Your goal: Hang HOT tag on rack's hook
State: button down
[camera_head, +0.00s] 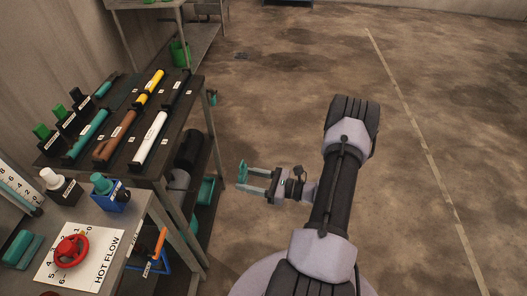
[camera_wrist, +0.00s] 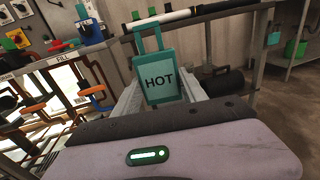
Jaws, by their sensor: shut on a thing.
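The HOT tag (camera_wrist: 160,79) is a teal plate with black lettering and an open loop on top. My gripper (camera_wrist: 163,92) is shut on it, with the pale fingers on either side of its lower part. The tag is upright, a little tilted, in the wrist view. In the head view my gripper (camera_head: 256,181) holds the teal tag (camera_head: 242,170) in the air, right of the tool rack (camera_head: 199,84) and apart from it. A small teal item (camera_head: 212,97) is at the rack's right side. I cannot clearly make out the hook.
Tools lie on the rack's top, including a white cylinder (camera_head: 149,140). Dark cylinders and teal items fill the lower shelf. A bench with a red valve wheel (camera_head: 71,251) stands at front left. A green bucket (camera_head: 179,53) is behind. The floor to the right is clear.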

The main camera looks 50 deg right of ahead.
jog(key=a+f+n+g+y, duration=0.1)
jog(key=a+f+n+y, duration=0.15)
jog(key=a+f, duration=0.35)
jog(key=x, duration=0.7)
jog(key=shift+a+f+g, duration=0.3)
jog(key=shift+a+f, duration=0.05)
jog(key=shift+a, duration=0.1)
jog(key=shift+w+y, duration=0.1)
jog(key=shift+y, duration=0.15)
jog(key=b+x, duration=0.1)
jog(key=x, duration=0.6)
jog(key=shift+w+a, duration=0.25)
jog(key=shift+a, duration=0.05)
jog(key=shift+f+b, duration=0.1)
jog(key=shift+b, duration=0.2)
dwell(0.4)
jog(key=shift+f+b, duration=0.65)
